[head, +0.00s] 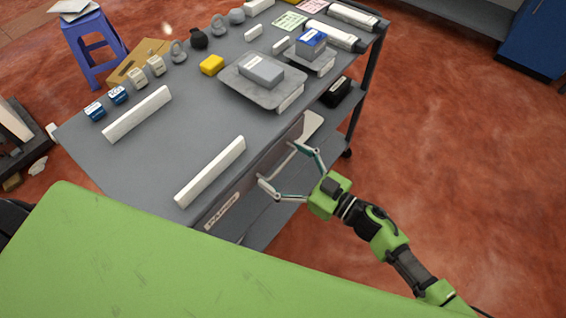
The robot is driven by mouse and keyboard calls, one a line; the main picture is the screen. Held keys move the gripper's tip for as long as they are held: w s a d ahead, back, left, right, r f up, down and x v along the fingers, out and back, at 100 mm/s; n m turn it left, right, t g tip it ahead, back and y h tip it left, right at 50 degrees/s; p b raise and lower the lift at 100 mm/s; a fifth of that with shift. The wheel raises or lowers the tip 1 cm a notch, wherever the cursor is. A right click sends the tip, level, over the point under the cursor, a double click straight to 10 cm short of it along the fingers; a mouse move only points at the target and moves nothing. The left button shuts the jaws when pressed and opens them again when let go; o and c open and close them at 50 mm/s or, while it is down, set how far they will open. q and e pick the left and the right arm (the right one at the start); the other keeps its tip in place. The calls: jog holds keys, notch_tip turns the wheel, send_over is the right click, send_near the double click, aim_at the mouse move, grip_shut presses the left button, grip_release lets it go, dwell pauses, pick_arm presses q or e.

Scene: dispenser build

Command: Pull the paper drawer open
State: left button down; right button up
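The paper drawer (243,188) is set under the top of the grey cart (215,110), on the side facing my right arm. Its dark front carries a white label (221,211) at the near end. The drawer looks shut or nearly so; its handle cannot be made out clearly. My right gripper (279,166) is at the drawer front with its two fingers spread wide and nothing seen between them. Its fingertips are close to the front; whether they touch it I cannot tell. My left gripper is not in view.
The cart top holds white bars (211,171), a scale-like tray (262,88) with a grey box, a yellow block (212,65), weights and small boxes. A blue stool (94,45) stands behind left. The red floor right of the cart is clear.

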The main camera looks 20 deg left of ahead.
jog(key=p+v, duration=0.3)
jog(key=v, duration=1.9)
jog(key=shift+d+p, duration=0.35)
jog(key=shift+d, duration=0.05)
jog(key=shift+r, duration=0.1)
jog(key=o, duration=1.3)
jog(key=v, duration=1.2)
